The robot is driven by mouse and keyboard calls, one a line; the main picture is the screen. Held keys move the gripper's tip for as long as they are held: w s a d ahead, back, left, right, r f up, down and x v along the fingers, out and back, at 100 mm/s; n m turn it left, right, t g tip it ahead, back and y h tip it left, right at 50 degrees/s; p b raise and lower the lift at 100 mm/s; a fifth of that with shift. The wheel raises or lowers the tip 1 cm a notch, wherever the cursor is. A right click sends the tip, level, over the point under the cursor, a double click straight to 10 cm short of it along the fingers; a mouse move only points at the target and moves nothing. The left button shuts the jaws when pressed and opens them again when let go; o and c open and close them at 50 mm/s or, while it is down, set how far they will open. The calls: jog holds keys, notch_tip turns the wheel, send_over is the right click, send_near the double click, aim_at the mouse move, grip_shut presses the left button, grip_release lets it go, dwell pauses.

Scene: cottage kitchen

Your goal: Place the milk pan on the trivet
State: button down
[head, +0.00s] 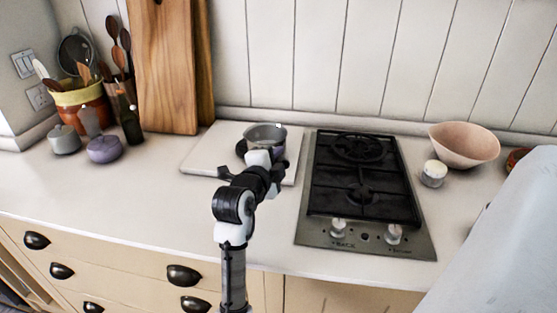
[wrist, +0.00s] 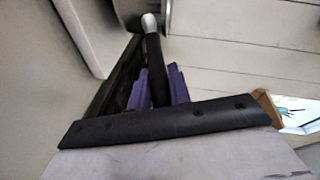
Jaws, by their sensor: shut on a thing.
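The milk pan (head: 266,132) is a small grey pan at the back right of a white board. My gripper (wrist: 157,80) has its purple fingers closed on either side of the pan's dark handle (wrist: 153,52).
The white board (head: 203,157) lies left of the black gas hob (head: 360,190). Tall wooden boards (head: 166,70) lean behind it. A lilac lidded pot (head: 104,149), a grey pot (head: 65,140) and a dark bottle (head: 131,125) stand left. A pink bowl (head: 463,145) and white jar (head: 433,174) stand right.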

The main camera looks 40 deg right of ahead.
jog(key=shift+f, duration=0.1)
jog(key=c, duration=1.3)
grip_release()
jog(key=b+v, duration=0.3)
jog(key=v, duration=0.9)
